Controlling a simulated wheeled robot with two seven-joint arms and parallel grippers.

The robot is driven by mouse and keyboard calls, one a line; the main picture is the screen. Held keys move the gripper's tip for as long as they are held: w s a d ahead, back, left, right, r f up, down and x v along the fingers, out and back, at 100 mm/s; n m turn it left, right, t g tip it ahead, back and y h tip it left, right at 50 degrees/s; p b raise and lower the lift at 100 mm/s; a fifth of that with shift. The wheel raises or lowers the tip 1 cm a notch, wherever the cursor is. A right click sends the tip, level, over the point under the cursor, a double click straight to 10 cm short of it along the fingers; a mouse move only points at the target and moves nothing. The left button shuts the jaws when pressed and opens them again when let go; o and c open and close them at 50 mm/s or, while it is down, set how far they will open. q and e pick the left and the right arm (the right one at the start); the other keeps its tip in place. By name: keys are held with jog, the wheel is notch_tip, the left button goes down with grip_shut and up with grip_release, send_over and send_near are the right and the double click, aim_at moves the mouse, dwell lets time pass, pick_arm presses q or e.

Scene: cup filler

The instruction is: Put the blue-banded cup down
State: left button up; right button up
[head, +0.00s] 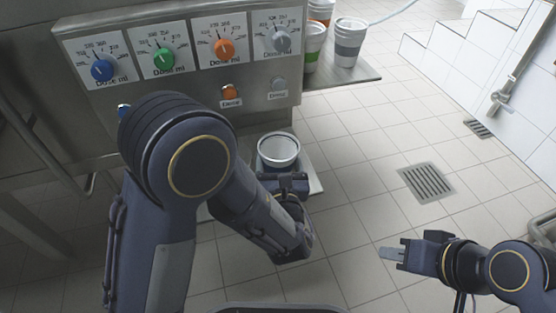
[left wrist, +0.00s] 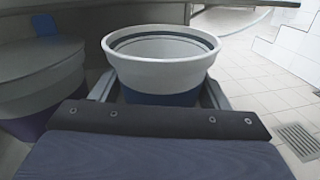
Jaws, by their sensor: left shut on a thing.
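The blue-banded cup (head: 278,146) is white with a dark inner ring and stands upright below the dosing panel. My left gripper (head: 284,180) is shut on it from the near side. In the left wrist view the cup (left wrist: 160,65) sits between the two fingers, its blue band (left wrist: 160,97) low on its wall. A pale plate (head: 314,178) shows beneath and beside the cup; whether the cup touches it is hidden. My right gripper (head: 392,253) is away from the cup over the floor at the lower right, and its finger gap is unclear.
The panel carries blue, green, orange and grey dials (head: 224,48). Several banded cups, one grey-banded (head: 348,43), stand on a metal shelf (head: 355,77) at the upper right. Tiled floor with a drain (head: 426,183) lies open.

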pick_arm(q)
jog(key=shift+f, duration=0.2)
jog(key=o, duration=0.9)
jog(key=shift+o, duration=0.2)
jog(key=shift+r, duration=0.1)
jog(key=shift+s+r, duration=0.15)
jog(key=shift+r, duration=0.05)
jog(key=s+d+p, duration=0.1)
jog(key=s+p, duration=0.1)
jog(key=s, duration=0.9)
jog(key=shift+s+d, duration=0.2)
jog(key=shift+s, duration=0.15)
